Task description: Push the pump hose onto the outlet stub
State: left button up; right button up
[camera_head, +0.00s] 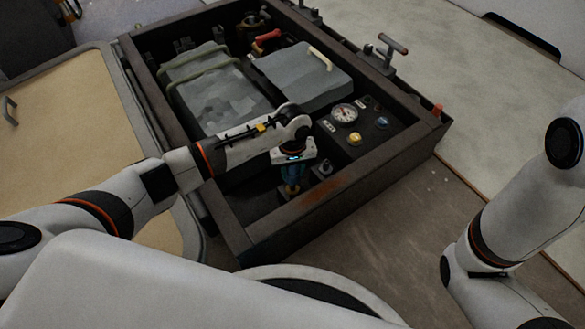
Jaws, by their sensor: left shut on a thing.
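My left gripper (291,180) reaches down into the front compartment of the dark box. It is shut on a small blue piece, which appears to be the pump hose; its fingers and wrist hide most of it. A small brownish-yellow part shows just below the fingers. A small grey fitting (324,168) stands just right of the gripper in the same compartment; I cannot tell whether it is the outlet stub. I cannot tell whether the hose touches any stub. My right arm shows at the right, but its gripper is not in view.
The dark box (340,206) has raised walls around the compartment. Behind are a grey lid (300,75), a strapped grey block (215,95) and a panel with a gauge (344,113) and knobs. A clamp (386,50) stands on the right rim. A tan panel (60,120) lies left.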

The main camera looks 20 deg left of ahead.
aim_at(292, 181)
pick_arm(q)
jog(key=shift+f+b, duration=2.15)
jog(key=shift+f, duration=0.65)
jog(key=o, duration=1.1)
